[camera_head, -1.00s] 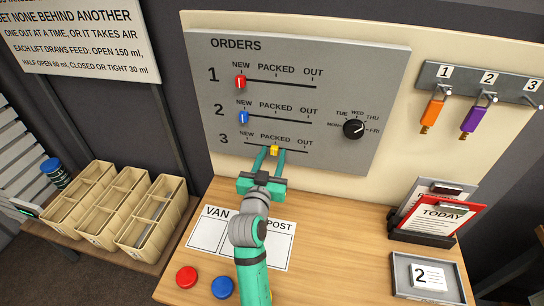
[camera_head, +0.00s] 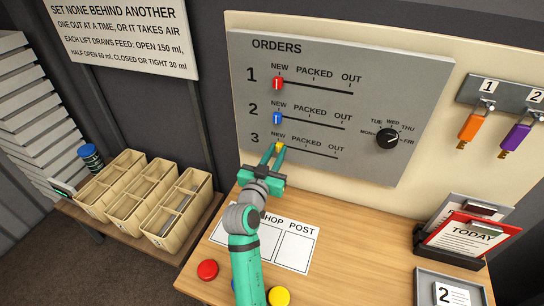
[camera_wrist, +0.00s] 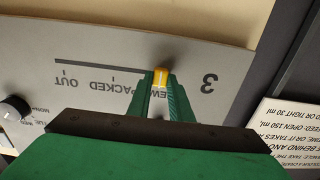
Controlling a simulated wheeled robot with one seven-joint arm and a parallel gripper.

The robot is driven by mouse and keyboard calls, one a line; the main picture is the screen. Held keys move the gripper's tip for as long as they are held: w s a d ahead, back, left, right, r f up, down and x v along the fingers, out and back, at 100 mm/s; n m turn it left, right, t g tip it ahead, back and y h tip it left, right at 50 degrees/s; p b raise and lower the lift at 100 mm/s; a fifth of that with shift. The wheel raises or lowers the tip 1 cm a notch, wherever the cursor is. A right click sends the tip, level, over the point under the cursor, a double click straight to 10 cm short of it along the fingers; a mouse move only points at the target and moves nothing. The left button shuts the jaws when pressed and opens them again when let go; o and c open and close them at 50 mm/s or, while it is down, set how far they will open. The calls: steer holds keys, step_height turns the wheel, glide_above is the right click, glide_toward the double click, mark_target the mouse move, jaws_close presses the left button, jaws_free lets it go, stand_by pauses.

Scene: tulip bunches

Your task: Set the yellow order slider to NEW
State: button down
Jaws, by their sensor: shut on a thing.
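The yellow slider (camera_head: 280,146) is on row 3 of the grey ORDERS board (camera_head: 420,75), at the left end of its track by the NEW mark. It also shows in the wrist view (camera_wrist: 160,76), between my fingertips, at the end of the track nearest the 3. My gripper (camera_head: 276,154) reaches up to the board and is shut on the yellow slider. The row 3 NEW label is partly hidden by my fingers. The red slider (camera_head: 277,84) and blue slider (camera_head: 277,118) stand at NEW on rows 1 and 2.
A dial (camera_head: 388,139) is on the board's right side. Key tags hang at the right (camera_head: 470,128). Below are a wooden table (camera_head: 350,260), a paper mat (camera_head: 296,247), red (camera_head: 207,269) and yellow (camera_head: 279,296) discs, and a TODAY clipboard (camera_head: 462,238). Bins (camera_head: 180,215) stand at left.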

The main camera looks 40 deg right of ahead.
steer(key=shift+w+a, duration=0.25)
steer(key=shift+w, duration=0.15)
steer(key=c, duration=1.6)
jaws_free()
steer(key=shift+v, duration=5.45)
steer(key=shift+w+f, duration=0.1)
